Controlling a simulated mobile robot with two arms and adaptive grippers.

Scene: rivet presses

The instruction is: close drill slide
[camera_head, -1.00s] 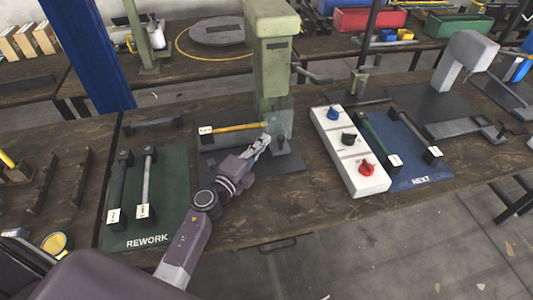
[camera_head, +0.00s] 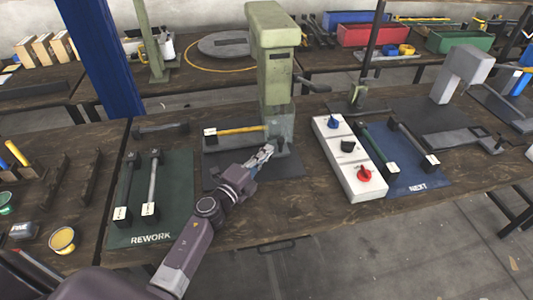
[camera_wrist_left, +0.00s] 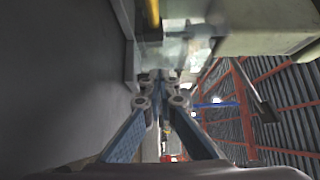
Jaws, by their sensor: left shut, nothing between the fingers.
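The green press (camera_head: 272,50) stands on the bench in the middle of the head view. A yellow-handled bar with a white tag (camera_head: 238,130) lies across its base, its right end at the press head. A clear, greyish guard or slide part (camera_head: 282,127) sits low on the press; whether it is open or closed I cannot tell. My left gripper (camera_head: 264,153) is shut and empty, just in front of this part; contact is unclear. In the left wrist view, its fingers (camera_wrist_left: 160,90) meet below the clear part (camera_wrist_left: 172,50). My right gripper is not seen.
The blue NEXT mat (camera_head: 420,181) and green REWORK mat (camera_head: 178,222) hold bars.

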